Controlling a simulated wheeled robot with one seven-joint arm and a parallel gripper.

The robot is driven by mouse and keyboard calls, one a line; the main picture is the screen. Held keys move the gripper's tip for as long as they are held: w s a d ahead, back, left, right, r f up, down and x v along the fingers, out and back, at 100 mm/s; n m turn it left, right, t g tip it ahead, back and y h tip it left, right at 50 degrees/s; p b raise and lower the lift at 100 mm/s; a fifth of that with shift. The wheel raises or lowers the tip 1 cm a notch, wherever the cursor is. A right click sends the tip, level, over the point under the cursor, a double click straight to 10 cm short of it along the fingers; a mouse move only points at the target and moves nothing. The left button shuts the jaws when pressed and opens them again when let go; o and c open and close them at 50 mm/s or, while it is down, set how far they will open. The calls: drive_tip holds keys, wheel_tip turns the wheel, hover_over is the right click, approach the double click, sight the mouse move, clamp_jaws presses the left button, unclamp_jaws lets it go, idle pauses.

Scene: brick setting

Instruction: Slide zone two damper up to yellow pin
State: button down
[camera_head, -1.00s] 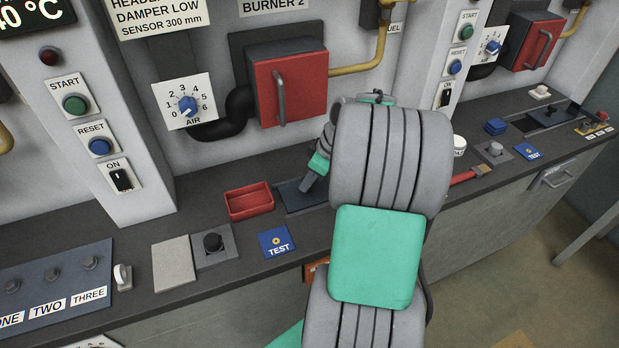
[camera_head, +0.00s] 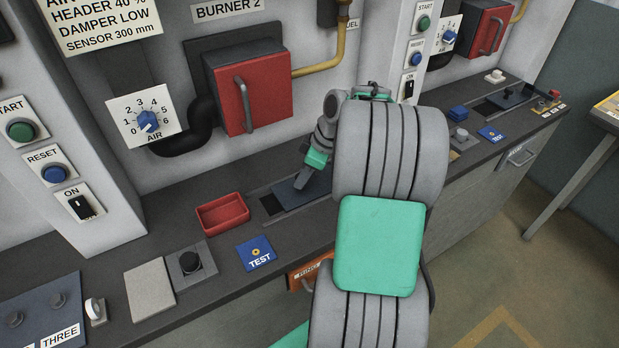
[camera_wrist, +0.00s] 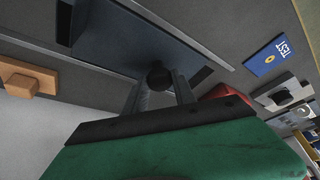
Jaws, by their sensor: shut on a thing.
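The zone two damper, a dark blue-grey slide plate (camera_head: 288,196), lies in its recessed track below burner 2. A dark opening shows at its left end. My gripper (camera_head: 304,181) is over the plate, largely screened by my arm. In the wrist view my gripper (camera_wrist: 160,88) is shut on the damper's round black knob (camera_wrist: 158,75), with a finger on each side. The plate (camera_wrist: 125,35) also shows there. I cannot make out a yellow pin in either view; the track's right part is hidden by my arm in the head view.
A red tray (camera_head: 222,213) stands just left of the track. A blue TEST card (camera_head: 257,253) and a black knob on a grey base (camera_head: 190,263) lie nearer the front. The red burner box (camera_head: 250,90) stands behind. A tan block (camera_wrist: 28,78) is at the wrist view's left.

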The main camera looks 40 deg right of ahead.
sight(313, 191)
drive_tip(key=shift+w+a+r, duration=0.1)
drive_tip(key=shift+a, duration=0.1)
drive_tip(key=c, duration=1)
unclamp_jaws()
drive_tip(key=shift+c, duration=0.2)
drive_tip(key=v, duration=0.7)
drive_tip(key=shift+d+r, duration=0.15)
drive_tip(key=shift+r, duration=0.15)
